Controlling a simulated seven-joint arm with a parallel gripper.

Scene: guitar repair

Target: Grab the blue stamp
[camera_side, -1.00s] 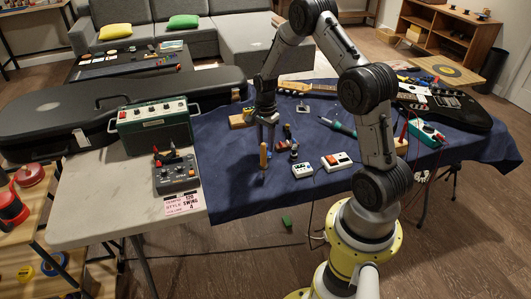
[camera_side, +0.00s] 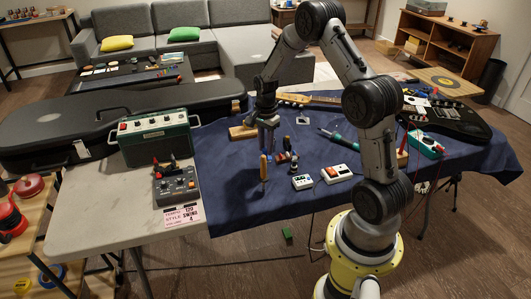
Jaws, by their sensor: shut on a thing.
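The blue stamp (camera_side: 263,169) stands out as a tan upright handle near the front of the blue cloth. Its lower end is dark and hard to tell from the cloth. My gripper (camera_side: 268,152) points down from above, and its fingers are shut around the top of the handle. The fingertips hide part of it. Whether its foot touches the cloth or hangs just above is too small to tell.
Small dark and red pieces (camera_side: 292,162) stand close to the right. A wooden block (camera_side: 242,132) is behind. A green amplifier (camera_side: 153,138) and a grey pedal (camera_side: 176,186) are left. The cloth's front edge is close.

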